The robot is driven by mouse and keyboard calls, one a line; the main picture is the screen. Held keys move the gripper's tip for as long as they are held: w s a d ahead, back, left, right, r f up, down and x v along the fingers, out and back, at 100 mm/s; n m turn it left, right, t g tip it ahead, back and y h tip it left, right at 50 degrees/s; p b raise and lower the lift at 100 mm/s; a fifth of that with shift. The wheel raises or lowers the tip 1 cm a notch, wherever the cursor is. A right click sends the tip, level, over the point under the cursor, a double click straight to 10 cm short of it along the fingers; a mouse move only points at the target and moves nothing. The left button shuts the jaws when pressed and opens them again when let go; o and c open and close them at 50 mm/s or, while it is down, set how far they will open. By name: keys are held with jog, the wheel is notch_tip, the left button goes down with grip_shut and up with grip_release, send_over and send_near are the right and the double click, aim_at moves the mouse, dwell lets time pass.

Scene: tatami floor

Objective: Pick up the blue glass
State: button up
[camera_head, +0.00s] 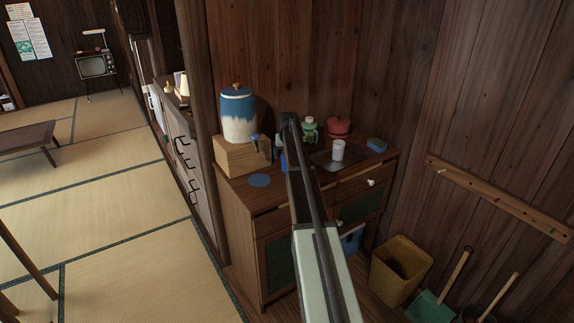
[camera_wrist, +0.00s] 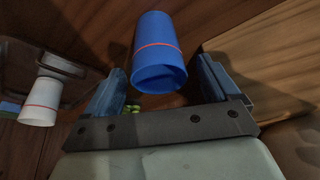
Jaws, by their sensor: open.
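The blue glass (camera_wrist: 160,45) has an orange stripe around it. In the wrist view it stands between the two blue-grey fingers of my gripper (camera_wrist: 160,84), with a visible gap on each side. My gripper is open and does not appear to touch the glass. In the head view my arm covers most of the spot on the cabinet. Only a small blue patch shows left of my arm, and I cannot tell whether it is the glass or a finger.
A white cup (camera_head: 338,150) stands on a dark tray (camera_head: 322,161). A blue and white jar (camera_head: 238,117) with a tap sits on a wooden box (camera_head: 240,158), close to my gripper. A green bottle (camera_head: 309,128), red pot (camera_head: 339,127) and blue sponge (camera_head: 377,145) stand behind. A blue coaster (camera_head: 260,180) lies in front.

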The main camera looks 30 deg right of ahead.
jog(key=x, duration=0.3)
jog(key=shift+f, duration=0.2)
jog(key=c, duration=1.1)
jog(key=shift+c, duration=0.2)
